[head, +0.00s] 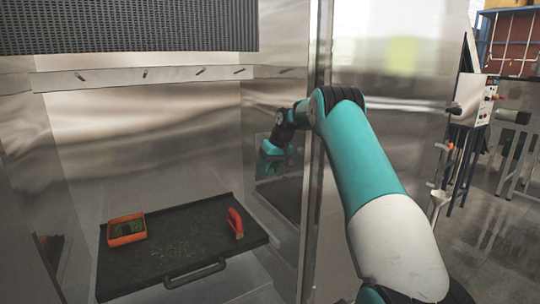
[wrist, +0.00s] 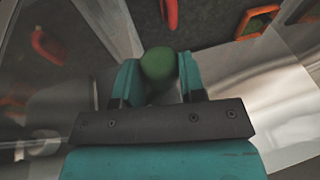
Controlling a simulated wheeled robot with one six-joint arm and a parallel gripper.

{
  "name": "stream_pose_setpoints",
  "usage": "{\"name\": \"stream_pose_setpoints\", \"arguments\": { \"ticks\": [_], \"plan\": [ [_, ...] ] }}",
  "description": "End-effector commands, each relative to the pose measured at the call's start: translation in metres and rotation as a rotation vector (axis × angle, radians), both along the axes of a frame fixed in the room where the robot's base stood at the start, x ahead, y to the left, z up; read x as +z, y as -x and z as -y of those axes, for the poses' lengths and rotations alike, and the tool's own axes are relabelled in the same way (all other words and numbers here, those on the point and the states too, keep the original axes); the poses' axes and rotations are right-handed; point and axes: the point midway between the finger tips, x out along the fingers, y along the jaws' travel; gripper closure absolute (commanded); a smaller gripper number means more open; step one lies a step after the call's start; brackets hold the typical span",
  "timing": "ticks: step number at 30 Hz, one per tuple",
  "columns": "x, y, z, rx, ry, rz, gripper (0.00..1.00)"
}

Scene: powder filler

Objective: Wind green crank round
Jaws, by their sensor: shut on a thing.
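The green crank's rounded knob (wrist: 158,64) shows in the wrist view, held between the two teal fingers of my gripper (wrist: 160,80). The rest of the crank is hidden under the knob and the gripper. The crank cannot be made out there.
A black tray (head: 190,274) with a front handle lies low in the cabinet. It bears an orange box (head: 126,230) and a red-handled tool (head: 235,222). The steel upright (head: 318,130) stands close beside my arm. Shiny walls give reflections.

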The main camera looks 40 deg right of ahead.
Motion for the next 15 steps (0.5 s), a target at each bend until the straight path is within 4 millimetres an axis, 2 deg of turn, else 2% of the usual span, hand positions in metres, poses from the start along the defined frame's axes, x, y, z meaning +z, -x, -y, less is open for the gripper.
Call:
{"name": "stream_pose_setpoints", "arguments": {
  "ticks": [1, 15],
  "plan": [
    [0.0077, 0.0001, 0.0004, 0.0, -0.018, 0.004, 0.86],
    [0.0049, -0.002, -0.0011, 0.003, -0.089, 0.029, 0.86]
  ]
}}
